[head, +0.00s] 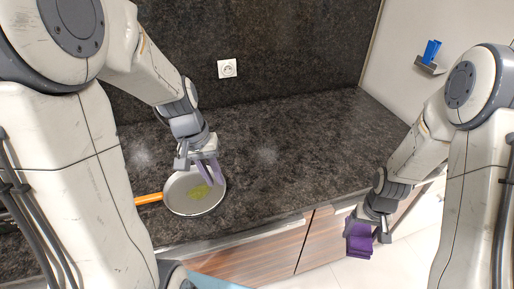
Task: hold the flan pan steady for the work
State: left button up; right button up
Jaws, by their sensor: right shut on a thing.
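The flan pan (181,204) is a round, shallow, light grey pan with an orange handle (149,199) pointing left. It lies on the dark counter near its front edge. A green patch (199,192) shows inside it. My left gripper (211,174) is over the pan's far right part, pointing down, with its two light purple fingers apart and nothing seen between them. I cannot tell whether the fingers touch the pan. My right gripper (361,232) is in front of the counter at the right, low over the floor, shut on a dark purple thing (359,246).
The dark speckled counter (300,140) is clear to the right of the pan. A dark backsplash with a white socket (227,68) stands behind. Wooden cabinet fronts (322,240) are below. A blue object (431,51) sits in a wall holder at the upper right.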

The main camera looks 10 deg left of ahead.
pick_arm(q)
jog(key=s+a+f+n+t, duration=0.1)
jog(key=a+f+n, duration=0.25)
jog(key=a, duration=0.65)
jog(key=s+a+f+n, duration=0.15)
jog(key=a+n, duration=0.25)
jog(key=a, duration=0.6)
send_near(181, 193)
jog(key=shift+m, duration=0.25)
jog(key=s+f, duration=0.1)
jog(key=f, duration=0.1)
jog(key=s+f, duration=0.2)
jog(key=s+f+b, duration=0.1)
jog(key=f, duration=0.1)
jog(key=shift+s+a+f, duration=0.1)
jog(key=shift+s+f, duration=0.2)
jog(key=shift+f, duration=0.1)
grip_shut()
